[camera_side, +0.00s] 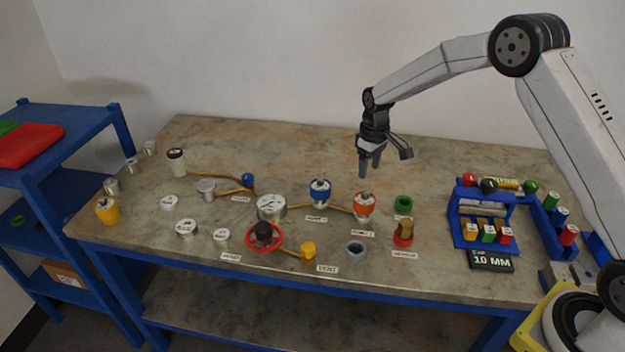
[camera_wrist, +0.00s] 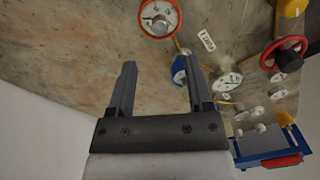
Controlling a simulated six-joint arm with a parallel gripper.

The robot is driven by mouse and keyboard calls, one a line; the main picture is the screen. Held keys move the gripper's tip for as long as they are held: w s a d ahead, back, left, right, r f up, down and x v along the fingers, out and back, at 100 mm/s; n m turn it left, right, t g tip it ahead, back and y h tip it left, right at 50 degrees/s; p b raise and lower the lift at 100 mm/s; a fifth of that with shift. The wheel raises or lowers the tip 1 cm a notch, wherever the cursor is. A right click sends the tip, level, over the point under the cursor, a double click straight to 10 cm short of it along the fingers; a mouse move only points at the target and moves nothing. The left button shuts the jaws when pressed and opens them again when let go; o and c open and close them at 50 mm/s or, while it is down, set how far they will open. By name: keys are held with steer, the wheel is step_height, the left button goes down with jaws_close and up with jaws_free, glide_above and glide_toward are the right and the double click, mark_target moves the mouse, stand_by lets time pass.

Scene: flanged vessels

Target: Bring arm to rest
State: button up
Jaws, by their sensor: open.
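My gripper (camera_side: 370,163) is raised above the back middle of the table (camera_side: 300,150), pointing down, with its arm reaching in from the right. In the wrist view its two fingers (camera_wrist: 158,84) are apart with nothing between them. An orange-rimmed vessel (camera_side: 364,205) stands on the table below and in front of it. A blue-rimmed vessel (camera_side: 320,192) is to the left of that one. In the wrist view the blue one (camera_wrist: 180,70) is partly hidden behind a finger.
A red handwheel (camera_side: 264,237) and a round gauge (camera_side: 271,207) sit on the pipework. A blue rack (camera_side: 482,217) with coloured pieces and a 10 MM block (camera_side: 490,261) are at the right. A blue shelf (camera_side: 75,125) stands at the left. The back of the table is bare.

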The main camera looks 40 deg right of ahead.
steer(key=s+a+r+m+t, duration=0.1)
steer(key=s+a+r, duration=0.1)
steer(key=s, duration=1)
steer(key=s+a+r+m+t, duration=0.1)
steer(key=s+a+r, duration=0.2)
steer(key=s, duration=1)
steer(key=shift+s+a+r+t, duration=0.2)
steer(key=shift+a+t, duration=0.1)
steer(key=shift+a, duration=0.15)
steer(key=shift+w, duration=0.1)
stand_by(1.6)
